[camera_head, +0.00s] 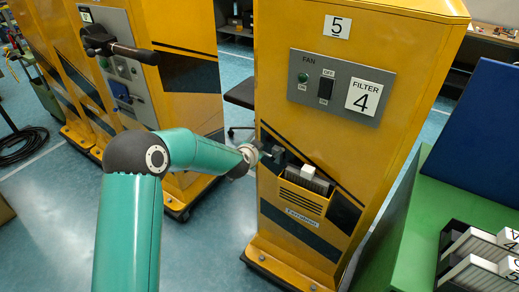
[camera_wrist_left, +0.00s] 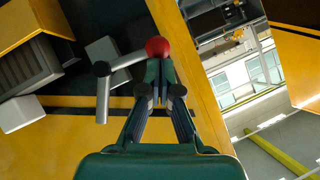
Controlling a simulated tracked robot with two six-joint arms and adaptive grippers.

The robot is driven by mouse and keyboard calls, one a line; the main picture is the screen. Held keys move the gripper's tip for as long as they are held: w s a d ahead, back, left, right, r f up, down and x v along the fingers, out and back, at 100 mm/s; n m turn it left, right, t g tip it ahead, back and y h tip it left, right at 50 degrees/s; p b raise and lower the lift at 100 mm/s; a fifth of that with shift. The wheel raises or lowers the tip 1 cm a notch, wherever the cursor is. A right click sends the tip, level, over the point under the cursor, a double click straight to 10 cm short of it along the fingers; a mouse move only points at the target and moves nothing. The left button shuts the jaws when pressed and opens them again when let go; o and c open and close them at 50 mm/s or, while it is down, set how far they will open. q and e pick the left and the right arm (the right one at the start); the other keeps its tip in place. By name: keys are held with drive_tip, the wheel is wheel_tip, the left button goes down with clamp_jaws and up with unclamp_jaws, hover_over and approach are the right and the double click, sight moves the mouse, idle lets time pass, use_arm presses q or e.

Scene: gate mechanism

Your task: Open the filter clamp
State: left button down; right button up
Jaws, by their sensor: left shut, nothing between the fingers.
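The filter clamp shows in the left wrist view as a grey lever (camera_wrist_left: 123,63) with a red ball (camera_wrist_left: 157,47) at one end and a grey rod (camera_wrist_left: 102,98) at the other. My left gripper (camera_wrist_left: 158,68) is shut and empty, its fingertips at the red ball; I cannot tell whether they touch it. In the head view my left gripper (camera_head: 265,154) is at the left side of the filter slot and hides most of the clamp. The grey ribbed filter (camera_head: 308,180) sits in the slot; it also shows in the left wrist view (camera_wrist_left: 25,67). My right gripper is not in view.
The yellow cabinet (camera_head: 400,70) carries a fan panel (camera_head: 340,85) labelled filter 4. Another yellow cabinet (camera_head: 185,90) with a black handle stands at the left. A green bench (camera_head: 435,215) with spare filters (camera_head: 480,255) is at the right. Floor shows between the cabinets.

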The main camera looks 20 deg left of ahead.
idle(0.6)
use_arm(q)
drive_tip(key=w+r+p+v, duration=0.1)
drive_tip(key=r+p+v, duration=0.1)
drive_tip(key=v, duration=1)
drive_tip(key=shift+d+r, duration=0.25)
drive_tip(key=shift+r, duration=0.05)
drive_tip(key=shift+s, duration=0.1)
